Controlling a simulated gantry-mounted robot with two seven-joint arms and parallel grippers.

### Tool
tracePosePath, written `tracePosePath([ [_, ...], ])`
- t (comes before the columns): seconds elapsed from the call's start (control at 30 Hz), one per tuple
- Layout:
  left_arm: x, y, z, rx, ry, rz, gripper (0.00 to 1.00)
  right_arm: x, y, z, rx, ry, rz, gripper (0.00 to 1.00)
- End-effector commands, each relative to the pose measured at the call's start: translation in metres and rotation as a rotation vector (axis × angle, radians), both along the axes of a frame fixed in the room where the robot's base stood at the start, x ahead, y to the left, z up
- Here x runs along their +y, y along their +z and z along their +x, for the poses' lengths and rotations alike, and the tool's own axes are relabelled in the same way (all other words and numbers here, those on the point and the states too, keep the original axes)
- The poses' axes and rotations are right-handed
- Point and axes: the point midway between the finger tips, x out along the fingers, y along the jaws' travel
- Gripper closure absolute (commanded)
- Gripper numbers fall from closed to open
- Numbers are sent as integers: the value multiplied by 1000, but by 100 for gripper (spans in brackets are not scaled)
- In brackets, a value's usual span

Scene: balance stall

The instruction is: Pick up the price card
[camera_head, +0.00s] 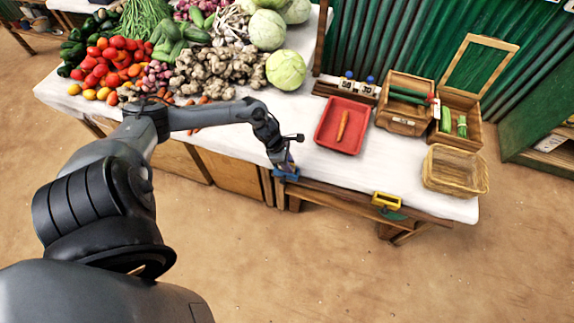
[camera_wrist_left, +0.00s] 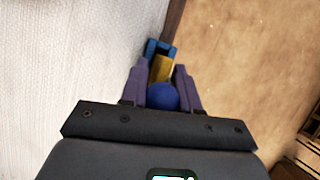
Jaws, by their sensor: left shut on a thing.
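My left gripper (camera_head: 284,160) is at the table's front edge, just above a blue holder (camera_head: 288,174). In the left wrist view its purple fingers (camera_wrist_left: 160,74) are shut on a price card with a round blue knob (camera_wrist_left: 162,97). A yellowish part shows beyond the knob, in line with the blue holder (camera_wrist_left: 158,45). Whether the card sits in the holder or just above it, I cannot tell. The card's face is hidden. Two other white number cards with blue knobs, one (camera_head: 346,87) and another (camera_head: 367,89), stand in a rack at the back.
A red tray (camera_head: 325,142) with a carrot lies right of the gripper. Wooden boxes (camera_head: 402,124) and a wicker basket (camera_head: 446,188) stand farther right. A yellow holder (camera_head: 387,201) is on the front edge.

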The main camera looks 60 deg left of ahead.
Motion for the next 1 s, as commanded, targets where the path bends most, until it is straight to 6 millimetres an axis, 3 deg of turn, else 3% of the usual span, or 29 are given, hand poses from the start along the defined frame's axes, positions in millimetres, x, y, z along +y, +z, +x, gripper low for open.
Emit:
tracePosePath([
  [0.27, 1, 8, 0, 0, -2, 2, 98, 2, 1, 0, 1, -4, 7, 57],
  [0.57, -1, 44, -1, -1, -5, 2, 99, 2, 5, 0, 0, -6, 9, 57],
  [1.0, -84, 92, -12, -2, -4, -1, 99, 1, 12, 0, 1, -3, 4, 57],
])
